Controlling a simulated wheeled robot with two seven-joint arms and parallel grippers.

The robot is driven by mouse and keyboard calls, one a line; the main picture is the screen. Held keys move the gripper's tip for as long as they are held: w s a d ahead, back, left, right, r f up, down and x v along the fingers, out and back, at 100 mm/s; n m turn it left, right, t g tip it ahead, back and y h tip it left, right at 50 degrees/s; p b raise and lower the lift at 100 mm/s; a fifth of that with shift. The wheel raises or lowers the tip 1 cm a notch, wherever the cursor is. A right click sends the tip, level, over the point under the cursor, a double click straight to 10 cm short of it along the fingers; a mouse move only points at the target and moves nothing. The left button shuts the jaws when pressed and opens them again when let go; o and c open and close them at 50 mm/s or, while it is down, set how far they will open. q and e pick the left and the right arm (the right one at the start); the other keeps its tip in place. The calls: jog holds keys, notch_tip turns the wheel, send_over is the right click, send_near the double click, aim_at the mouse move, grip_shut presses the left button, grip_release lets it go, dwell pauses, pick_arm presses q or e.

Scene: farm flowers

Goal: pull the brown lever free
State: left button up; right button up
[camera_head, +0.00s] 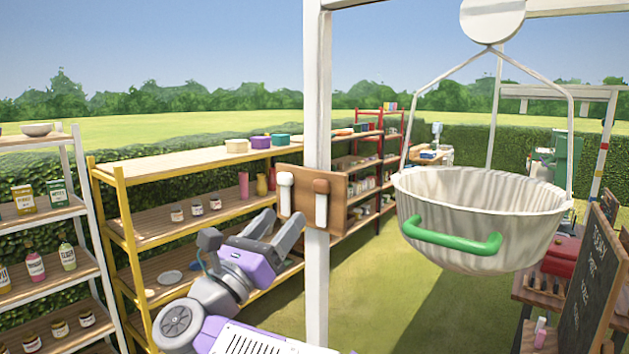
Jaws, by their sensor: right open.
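A wooden board (303,203) is fixed to a white post. Two upright levers are on its face. The brown lever (321,187) is on the right, with a brown top and a paler shaft below. A white-topped lever (285,180) is on the left. My right gripper (281,225) is open and empty, just below and left of the board, its fingers pointing up toward it. It lies nearer the white lever than the brown one, and I cannot tell whether a fingertip touches the board. My left gripper is out of view.
A hanging basin (480,205) with a green handle (450,240) hangs to the right of the post. A yellow shelf rack (125,205) and a white rack (85,195) with jars stand at the left. A chalkboard (592,285) is at the far right. Open grass lies beyond the post.

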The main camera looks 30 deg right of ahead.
aim_at(318, 187)
jog(key=d+r+m+p, duration=0.1)
jog(key=d, duration=0.1)
jog(key=d+r+g, duration=0.1)
jog(key=d+r, duration=0.1)
jog(key=d, duration=0.1)
jog(key=d+r+m+g+p, duration=0.1)
jog(key=d, duration=0.1)
jog(key=shift+w+d+r+m+p, duration=0.2)
jog(key=shift+w+r+m+p, duration=0.1)
jog(key=shift+r+p, duration=0.1)
jog(key=shift+h, duration=0.3)
jog(key=shift+c, duration=0.3)
grip_shut()
